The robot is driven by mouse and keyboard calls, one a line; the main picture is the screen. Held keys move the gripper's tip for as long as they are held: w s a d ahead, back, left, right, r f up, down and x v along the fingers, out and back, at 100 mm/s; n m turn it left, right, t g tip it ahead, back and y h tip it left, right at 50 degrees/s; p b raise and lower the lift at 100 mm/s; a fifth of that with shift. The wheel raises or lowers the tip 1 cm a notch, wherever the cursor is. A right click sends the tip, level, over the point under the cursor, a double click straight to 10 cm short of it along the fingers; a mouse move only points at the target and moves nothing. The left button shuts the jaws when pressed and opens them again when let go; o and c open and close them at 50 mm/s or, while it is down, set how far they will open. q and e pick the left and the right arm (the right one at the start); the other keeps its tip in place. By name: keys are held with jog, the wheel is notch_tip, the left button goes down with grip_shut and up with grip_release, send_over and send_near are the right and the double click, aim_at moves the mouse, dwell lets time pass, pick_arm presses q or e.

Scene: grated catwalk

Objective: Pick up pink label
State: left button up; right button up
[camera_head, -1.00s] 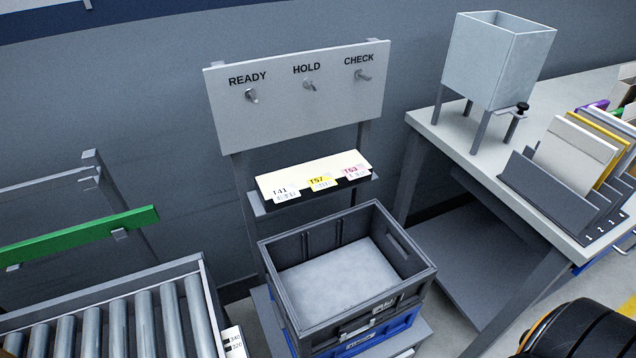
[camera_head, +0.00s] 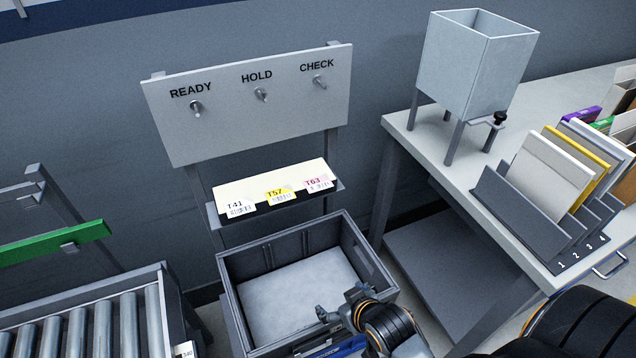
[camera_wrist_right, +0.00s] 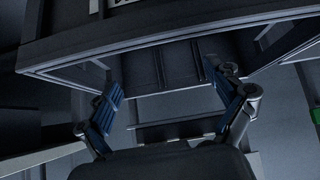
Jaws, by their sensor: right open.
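The pink label (camera_head: 318,183), marked T63, hangs at the right end of the front edge of a small shelf (camera_head: 262,184) under the hook board. A yellow label (camera_head: 280,194) marked T57 and a white label (camera_head: 241,207) marked T41 hang to its left. My right gripper (camera_head: 340,302) is below and in front of the labels, over the right side of the grey crate, apart from the pink label. In the right wrist view the gripper (camera_wrist_right: 170,98) is open, with nothing between its fingers. My left gripper is not in view.
The grey crate (camera_head: 228,290) stands below the shelf. The board (camera_head: 250,105) has hooks under READY, HOLD and CHECK. A roller conveyor (camera_head: 100,325) is at the left. A table (camera_head: 440,150) with a hopper (camera_head: 475,65) and file holders (camera_head: 520,215) is at the right.

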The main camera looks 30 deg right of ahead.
jog(key=w+d+r+t, duration=0.3)
jog(key=w+r+t, duration=0.2)
jog(key=w, duration=0.2)
jog(key=m+t+h, duration=0.1)
jog(key=t, duration=0.4)
send_near(318, 184)
jog(key=w+p, duration=0.1)
jog(key=w, duration=0.6)
jog(key=shift+w+d+r+p, duration=0.1)
jog(key=shift+d+p, duration=0.1)
jog(key=shift+p, duration=0.2)
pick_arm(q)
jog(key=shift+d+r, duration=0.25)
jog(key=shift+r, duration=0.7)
pick_arm(e)
jog(key=shift+c, duration=0.5)
jog(key=c, duration=0.7)
